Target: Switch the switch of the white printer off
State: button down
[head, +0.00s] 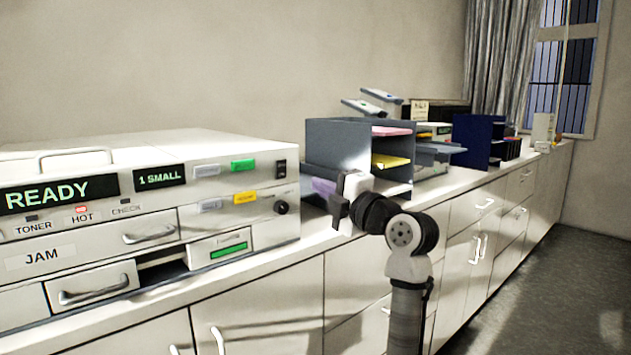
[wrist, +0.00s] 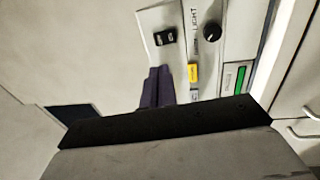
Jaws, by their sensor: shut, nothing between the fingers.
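The white printer (head: 150,149) stands on the counter at the left of the head view, with its front panel facing the room. Its black rocker switch (head: 281,169) is at the upper right of that panel, above a round black knob (head: 282,207). In the wrist view the switch (wrist: 165,37) shows just beyond my fingertips, beside the knob (wrist: 212,31). My gripper (head: 337,214) is right of the printer's front corner and apart from the switch. Its dark fingers (wrist: 157,76) are together and empty. I cannot tell the switch's position.
A grey paper organizer (head: 345,146) stands right of the printer, behind my gripper. A dark blue organizer (head: 474,141) stands farther along the counter. White cabinets (head: 352,284) with handles run below. Open floor (head: 540,285) lies at the right.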

jog(key=p, duration=0.4)
send_near(279, 165)
jog(key=x, duration=0.5)
jog(key=shift+w+r, duration=0.1)
jog(key=shift+w, duration=0.05)
jog(key=shift+x, duration=0.75)
jog(key=shift+w+a+r+p, duration=0.1)
jog(key=shift+w+r+p, duration=0.1)
jog(key=shift+p, duration=0.15)
jog(key=shift+f, duration=0.2)
jog(key=shift+s, duration=0.1)
